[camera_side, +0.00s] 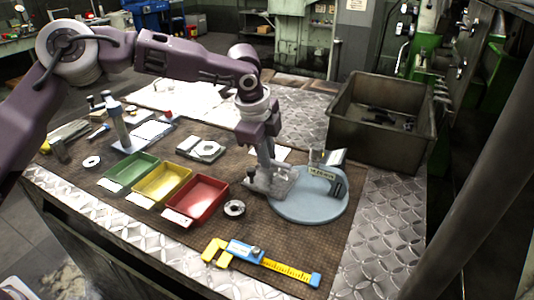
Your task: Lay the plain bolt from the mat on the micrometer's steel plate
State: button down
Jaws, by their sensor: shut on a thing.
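My gripper (265,172) points down near the middle of the bench, just left of a round blue-grey disc (305,208). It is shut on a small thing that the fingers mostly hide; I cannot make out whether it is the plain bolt. A grey metal piece (283,187) shows right at the fingertips, and I cannot tell whether the gripper touches it. A labelled stand with a dark face (327,172) rises at the disc's back edge. I cannot tell for certain which piece is the micrometer's steel plate. The brown mat (225,240) covers much of the bench.
Green (132,170), yellow (162,184) and red (197,200) trays stand left of the gripper. A blue-and-yellow caliper (262,260) lies in front. A large metal bin (381,112) stands at back right. An upright instrument (118,125) stands at back left.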

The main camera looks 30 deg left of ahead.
jog(key=shift+f, duration=0.75)
jog(key=c, duration=1.4)
grip_release()
jog(key=shift+o, duration=0.2)
jog(key=shift+s, duration=0.1)
